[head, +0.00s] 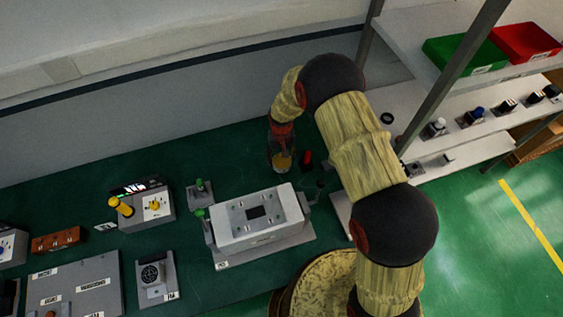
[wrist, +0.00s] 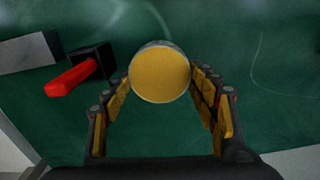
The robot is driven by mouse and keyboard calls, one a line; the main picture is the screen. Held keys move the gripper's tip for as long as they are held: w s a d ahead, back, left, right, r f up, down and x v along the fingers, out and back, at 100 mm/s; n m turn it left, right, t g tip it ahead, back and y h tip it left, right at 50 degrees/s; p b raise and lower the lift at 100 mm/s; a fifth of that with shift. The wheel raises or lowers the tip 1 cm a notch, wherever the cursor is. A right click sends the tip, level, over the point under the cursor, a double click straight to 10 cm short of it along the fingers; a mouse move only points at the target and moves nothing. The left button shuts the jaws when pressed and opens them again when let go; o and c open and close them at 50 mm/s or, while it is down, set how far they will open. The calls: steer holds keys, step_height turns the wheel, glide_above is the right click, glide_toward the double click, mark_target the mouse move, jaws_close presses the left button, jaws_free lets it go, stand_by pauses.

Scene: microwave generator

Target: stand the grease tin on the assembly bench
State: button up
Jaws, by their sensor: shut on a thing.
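The grease tin (wrist: 160,72) is a round tin with a yellow top and a thin metal rim. In the wrist view it sits between the fingertips of my gripper (wrist: 160,88), which is shut on it. In the head view the tin (head: 282,162) shows small and yellow under my gripper (head: 281,152), at the back of the green assembly bench (head: 245,177). The tin looks upright. I cannot tell whether its base touches the bench.
A red-handled black item (wrist: 72,77) lies close to the left of the tin; it also shows in the head view (head: 306,157). A grey fixture (head: 257,219) stands in front. Shelves with green (head: 462,50) and red bins (head: 526,40) rise at right.

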mark_target(282, 160)
step_height(282, 160, down, 3)
steer(key=shift+s+r, duration=0.1)
steer(key=shift+f, duration=0.45)
steer(key=shift+f, duration=0.1)
steer(key=o, duration=1.4)
steer(key=shift+o, duration=0.2)
